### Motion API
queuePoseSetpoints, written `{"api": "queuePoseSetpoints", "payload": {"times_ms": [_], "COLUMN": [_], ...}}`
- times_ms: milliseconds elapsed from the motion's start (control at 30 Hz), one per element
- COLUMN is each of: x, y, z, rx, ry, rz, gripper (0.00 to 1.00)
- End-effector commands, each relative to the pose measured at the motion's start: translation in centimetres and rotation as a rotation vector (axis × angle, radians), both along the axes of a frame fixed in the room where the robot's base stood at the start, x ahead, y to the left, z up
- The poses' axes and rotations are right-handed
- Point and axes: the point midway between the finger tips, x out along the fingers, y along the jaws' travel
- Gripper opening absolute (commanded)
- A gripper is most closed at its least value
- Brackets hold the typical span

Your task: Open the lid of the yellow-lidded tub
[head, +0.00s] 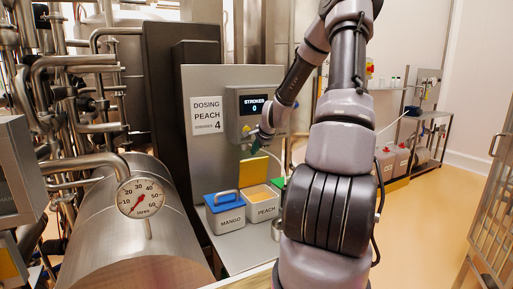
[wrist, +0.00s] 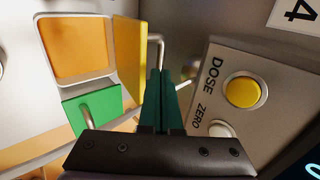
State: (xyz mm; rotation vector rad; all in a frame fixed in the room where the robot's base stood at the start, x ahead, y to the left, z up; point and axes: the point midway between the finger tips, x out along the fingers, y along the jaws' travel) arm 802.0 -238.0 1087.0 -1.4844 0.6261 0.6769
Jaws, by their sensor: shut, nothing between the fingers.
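The yellow-lidded tub (head: 264,211) is white, is labelled PEACH and stands on the counter in the head view. Its yellow lid (head: 254,170) stands raised at the back of the tub. The wrist view shows the open tub (wrist: 47,50) with orange powder inside, and the lid (wrist: 128,58) standing along its edge with a metal handle (wrist: 158,48) on its outer side. My gripper (head: 256,146) is above and behind the lid; its green fingers (wrist: 165,72) are shut and empty, close to the handle. I cannot tell whether they touch it.
A blue-lidded MANGO tub (head: 227,217) stands left of the peach tub, shut. A green lid (wrist: 97,108) lies on the other side. The dosing panel with a yellow DOSE button (wrist: 243,92) and a ZERO button (wrist: 221,129) is close beside my fingers. The display (head: 255,104) reads STROKES 0.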

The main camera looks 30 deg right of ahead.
Motion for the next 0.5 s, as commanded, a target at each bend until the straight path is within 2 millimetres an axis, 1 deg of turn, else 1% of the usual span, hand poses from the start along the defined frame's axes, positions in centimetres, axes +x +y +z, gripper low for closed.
{"api": "queuePoseSetpoints", "payload": {"times_ms": [33,200,333,500], "x": [0.7,2.5,3.2,3.4], "y": [0.2,0.2,0.1,0.1], "z": [-0.9,-2.7,-3.5,-3.8], "rx": [0.002,0.001,-0.001,-0.001], "ry": [0.002,0.001,0.001,0.001], "rz": [0.002,0.002,0.001,0.001], "gripper": [0.0,0.0,0.0,0.0]}}
